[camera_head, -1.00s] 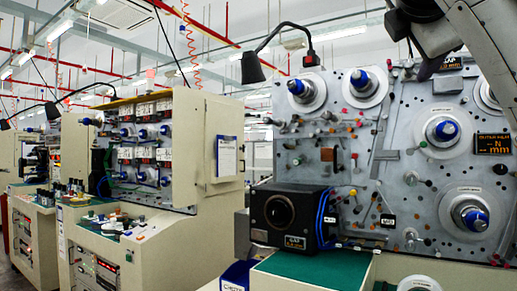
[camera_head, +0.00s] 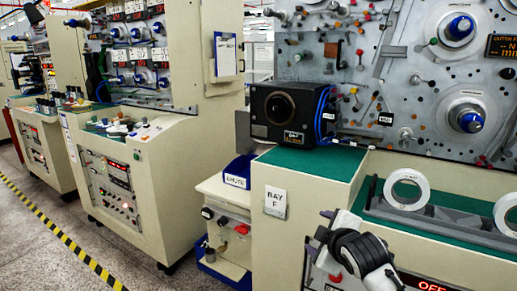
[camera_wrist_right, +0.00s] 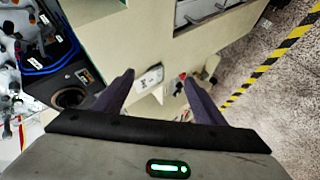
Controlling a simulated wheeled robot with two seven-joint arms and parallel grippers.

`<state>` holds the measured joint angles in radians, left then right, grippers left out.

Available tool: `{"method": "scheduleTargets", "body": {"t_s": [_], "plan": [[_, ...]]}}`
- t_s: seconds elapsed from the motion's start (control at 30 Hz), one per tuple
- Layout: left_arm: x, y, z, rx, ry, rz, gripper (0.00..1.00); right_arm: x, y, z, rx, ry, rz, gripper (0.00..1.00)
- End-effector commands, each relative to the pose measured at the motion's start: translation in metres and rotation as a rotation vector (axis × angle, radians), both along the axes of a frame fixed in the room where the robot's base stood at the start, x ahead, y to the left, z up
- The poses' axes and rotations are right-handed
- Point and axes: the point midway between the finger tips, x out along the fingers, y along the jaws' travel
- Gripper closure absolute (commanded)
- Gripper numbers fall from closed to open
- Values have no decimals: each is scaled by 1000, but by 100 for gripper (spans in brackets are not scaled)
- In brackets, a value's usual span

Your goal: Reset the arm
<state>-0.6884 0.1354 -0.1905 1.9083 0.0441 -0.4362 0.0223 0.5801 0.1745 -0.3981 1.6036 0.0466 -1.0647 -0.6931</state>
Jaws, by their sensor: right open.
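My right gripper (camera_head: 318,232) is in front of the cream machine front at the lower middle of the head view, below the green top. In the right wrist view my right gripper (camera_wrist_right: 157,77) shows two dark fingers spread apart with nothing between them. Beyond the fingers is the cream panel with the white BAY F sign (camera_head: 275,202), which also shows in the wrist view (camera_wrist_right: 149,79). My left gripper is in neither view.
Two white rolls (camera_head: 407,189) (camera_head: 507,213) stand in a grey rack on the green surface at right. A black box (camera_head: 287,114) sits left of the spindle panel (camera_head: 400,70). A blue bin (camera_head: 238,171) is left of the sign. Striped floor tape (camera_head: 70,243) marks the open floor at left.

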Motion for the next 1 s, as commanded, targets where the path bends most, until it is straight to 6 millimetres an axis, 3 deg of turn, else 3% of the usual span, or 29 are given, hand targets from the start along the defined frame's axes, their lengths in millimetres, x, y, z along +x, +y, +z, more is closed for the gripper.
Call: {"method": "scheduleTargets", "body": {"t_s": [0.03, 0.2, 0.4, 0.5, 0.6, 0.73, 0.83, 1.0], "plan": [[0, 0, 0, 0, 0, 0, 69, -20, 3, -41, 63, 41, -13, 36], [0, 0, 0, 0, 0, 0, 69, -92, 8, -141, 285, 143, -94, 36], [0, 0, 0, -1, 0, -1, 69, -197, 5, -233, 524, 261, -233, 36], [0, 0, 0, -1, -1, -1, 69, -255, 1, -265, 633, 314, -318, 36], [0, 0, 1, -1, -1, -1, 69, -308, -3, -287, 723, 357, -401, 36], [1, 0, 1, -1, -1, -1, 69, -359, -10, -301, 804, 393, -484, 36], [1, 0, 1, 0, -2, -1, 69, -381, -13, -305, 840, 405, -523, 36], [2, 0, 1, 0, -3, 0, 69, -392, -14, -306, 858, 411, -543, 36]]}}
